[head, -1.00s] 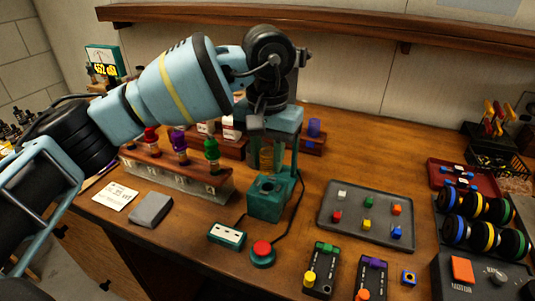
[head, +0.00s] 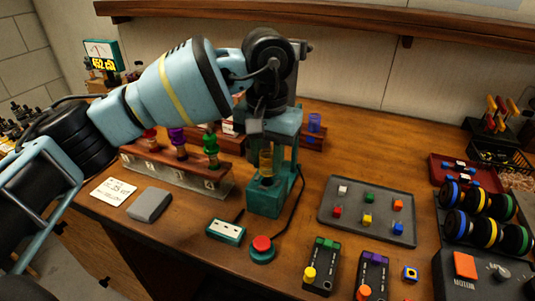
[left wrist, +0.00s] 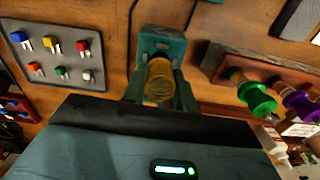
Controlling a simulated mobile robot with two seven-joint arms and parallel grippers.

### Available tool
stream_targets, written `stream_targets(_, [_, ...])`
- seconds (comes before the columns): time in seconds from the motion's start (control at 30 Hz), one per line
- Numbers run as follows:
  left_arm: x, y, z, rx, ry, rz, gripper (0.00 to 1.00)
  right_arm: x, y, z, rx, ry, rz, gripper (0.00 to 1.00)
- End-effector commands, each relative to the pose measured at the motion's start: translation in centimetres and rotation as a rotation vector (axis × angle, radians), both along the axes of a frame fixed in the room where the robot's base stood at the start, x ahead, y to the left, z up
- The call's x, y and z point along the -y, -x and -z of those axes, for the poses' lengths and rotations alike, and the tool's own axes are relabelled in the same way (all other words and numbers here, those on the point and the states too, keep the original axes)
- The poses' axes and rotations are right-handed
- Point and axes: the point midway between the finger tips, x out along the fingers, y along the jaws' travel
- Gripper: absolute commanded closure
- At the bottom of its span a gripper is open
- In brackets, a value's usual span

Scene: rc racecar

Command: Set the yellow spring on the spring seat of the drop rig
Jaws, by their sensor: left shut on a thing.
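The yellow spring (head: 266,161) is upright in the green drop rig (head: 266,203), over the spring seat (head: 267,181). Its lower end is at or just above the seat; I cannot tell whether it touches. My left gripper (head: 266,147) reaches down into the rig from above, its fingers partly hidden by the wrist and the rig's head. In the left wrist view the spring (left wrist: 160,82) is between the two fingers of the left gripper (left wrist: 160,92), which is shut on it, with the rig's green base (left wrist: 162,38) beyond. My right gripper is not in view.
A wooden rack with red, purple and green dampers (head: 211,150) stands close left of the rig. A red button (head: 262,244) and a small meter box (head: 226,231) are in front. A grey tray of coloured parts (head: 330,218) lies to the right.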

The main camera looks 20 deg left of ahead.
Motion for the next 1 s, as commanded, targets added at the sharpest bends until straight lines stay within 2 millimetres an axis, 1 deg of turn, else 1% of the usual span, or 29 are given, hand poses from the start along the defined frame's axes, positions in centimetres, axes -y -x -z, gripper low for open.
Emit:
stream_targets(0.8, [0.0,0.0,2.2,0.000,0.001,0.000,0.93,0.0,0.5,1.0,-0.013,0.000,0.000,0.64])
stream_targets(1.0, [0.0,0.0,2.4,0.001,0.001,0.000,0.93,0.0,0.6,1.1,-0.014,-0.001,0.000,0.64])
